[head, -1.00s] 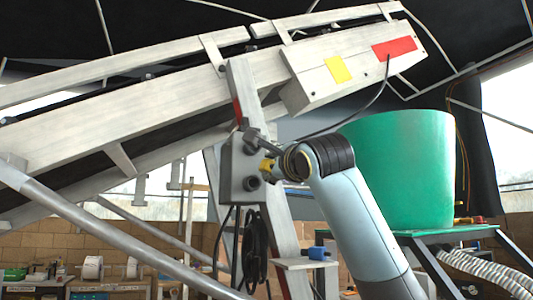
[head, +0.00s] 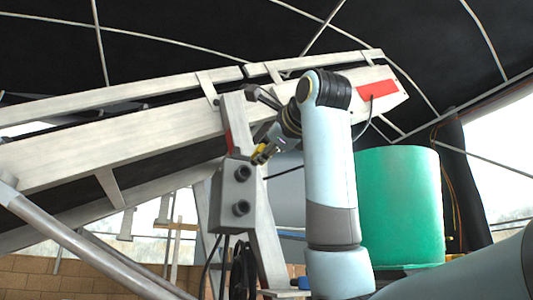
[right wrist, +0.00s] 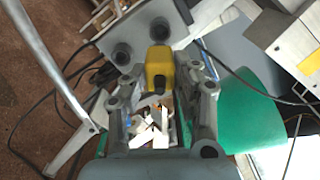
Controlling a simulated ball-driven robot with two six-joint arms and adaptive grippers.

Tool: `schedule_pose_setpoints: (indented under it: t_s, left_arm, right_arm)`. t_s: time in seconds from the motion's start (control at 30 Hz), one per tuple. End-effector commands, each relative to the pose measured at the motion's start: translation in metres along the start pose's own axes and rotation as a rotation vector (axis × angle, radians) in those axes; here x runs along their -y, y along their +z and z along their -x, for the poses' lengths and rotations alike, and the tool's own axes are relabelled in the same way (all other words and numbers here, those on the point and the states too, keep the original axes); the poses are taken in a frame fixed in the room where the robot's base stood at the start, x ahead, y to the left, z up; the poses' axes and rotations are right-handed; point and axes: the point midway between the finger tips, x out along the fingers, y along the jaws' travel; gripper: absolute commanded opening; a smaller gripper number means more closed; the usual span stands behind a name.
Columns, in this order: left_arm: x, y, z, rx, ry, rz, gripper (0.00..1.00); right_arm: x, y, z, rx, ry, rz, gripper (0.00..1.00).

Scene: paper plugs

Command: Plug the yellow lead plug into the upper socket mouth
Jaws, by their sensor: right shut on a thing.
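The grey socket box (head: 228,200) faces front on the slanted frame's post. Its upper socket mouth (head: 241,173) and lower socket mouth (head: 240,208) are dark, round and empty. The yellow lead plug (head: 260,154) is above and right of the upper mouth, apart from it. My right gripper (head: 264,150) is shut on the plug, its arm bent over from the right. In the right wrist view the yellow plug (right wrist: 160,68) is between the fingers (right wrist: 158,80), close to the two mouths on the box (right wrist: 140,38). My left gripper is not in view.
A pale conveyor frame (head: 120,145) slopes up behind the box. A green tub (head: 400,205) stands right of my arm. A dark cable (head: 370,112) hangs from the conveyor's upper end, near my arm. A diagonal metal tube (head: 90,245) crosses the lower left.

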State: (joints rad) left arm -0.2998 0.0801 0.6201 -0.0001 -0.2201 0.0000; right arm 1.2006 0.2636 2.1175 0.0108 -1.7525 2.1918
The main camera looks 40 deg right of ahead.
Motion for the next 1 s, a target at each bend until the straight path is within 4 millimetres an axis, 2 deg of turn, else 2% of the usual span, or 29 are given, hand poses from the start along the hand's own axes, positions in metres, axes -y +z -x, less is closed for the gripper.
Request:
schedule_pose_setpoints:
  t_s: [0.17, 0.7, 1.0]
  left_arm:
    - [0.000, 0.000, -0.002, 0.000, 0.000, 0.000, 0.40]
    - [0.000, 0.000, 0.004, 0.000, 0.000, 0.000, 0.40]
    - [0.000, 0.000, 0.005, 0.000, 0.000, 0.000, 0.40]
  right_arm:
    - [0.000, 0.000, -0.004, 0.000, 0.001, 0.001, 0.00]
    - [0.000, 0.000, -0.052, 0.000, 0.000, 0.001, 0.00]
    - [0.000, 0.000, -0.058, 0.001, -0.001, 0.001, 0.00]
